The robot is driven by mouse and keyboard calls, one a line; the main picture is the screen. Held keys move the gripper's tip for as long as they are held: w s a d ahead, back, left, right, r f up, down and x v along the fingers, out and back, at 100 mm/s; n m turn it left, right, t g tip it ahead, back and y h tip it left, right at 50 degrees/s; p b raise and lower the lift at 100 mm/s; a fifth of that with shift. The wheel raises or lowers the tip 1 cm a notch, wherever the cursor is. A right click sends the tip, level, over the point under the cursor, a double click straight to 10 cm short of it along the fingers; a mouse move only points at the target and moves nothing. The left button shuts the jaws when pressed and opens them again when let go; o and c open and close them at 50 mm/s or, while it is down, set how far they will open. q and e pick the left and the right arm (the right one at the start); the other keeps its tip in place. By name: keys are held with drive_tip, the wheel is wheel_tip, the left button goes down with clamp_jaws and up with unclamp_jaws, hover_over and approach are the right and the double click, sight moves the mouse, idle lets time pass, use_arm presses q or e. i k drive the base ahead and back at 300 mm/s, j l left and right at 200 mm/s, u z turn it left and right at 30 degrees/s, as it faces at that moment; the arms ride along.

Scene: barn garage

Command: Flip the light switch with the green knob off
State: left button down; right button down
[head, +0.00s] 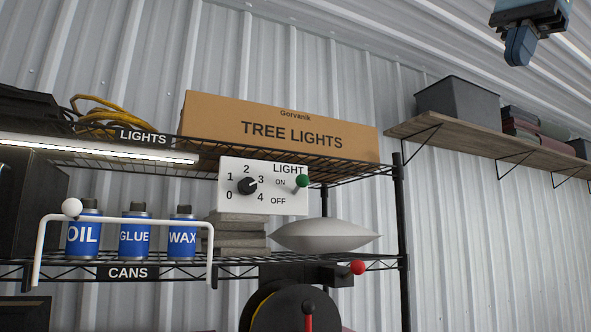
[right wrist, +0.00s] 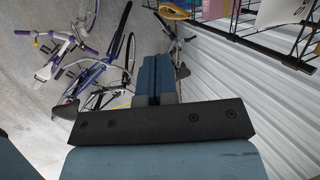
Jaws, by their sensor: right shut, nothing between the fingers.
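The light switch with the green knob (head: 302,181) is on a white panel (head: 232,203) under the tree lights shelf. Its lever is angled up, with the knob level with the ON label and above OFF. A black dial (head: 246,186) with numbers sits to its left on the same panel. My right gripper (head: 519,48) is at the top right of the head view, well away from the switch and higher in the picture. Its blue fingers are shut together and empty; they also show in the right wrist view (right wrist: 154,80). My left gripper is not in view.
A white bar (head: 140,217) with a ball knob stands before the blue cans (head: 135,237). A red-knobbed lever (head: 356,267) is below the switch, under a grey cushion-shaped object (head: 327,235). A wooden shelf (head: 480,137) is at right. Bicycles (right wrist: 100,60) stand below the right gripper.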

sight(302, 181)
drive_tip(key=i+j, duration=0.25)
drive_tip(key=j, duration=0.2)
drive_tip(key=i+j, duration=0.3)
drive_tip(key=j, duration=0.15)
drive_tip(key=i+j, duration=0.25)
drive_tip(key=j, duration=0.15)
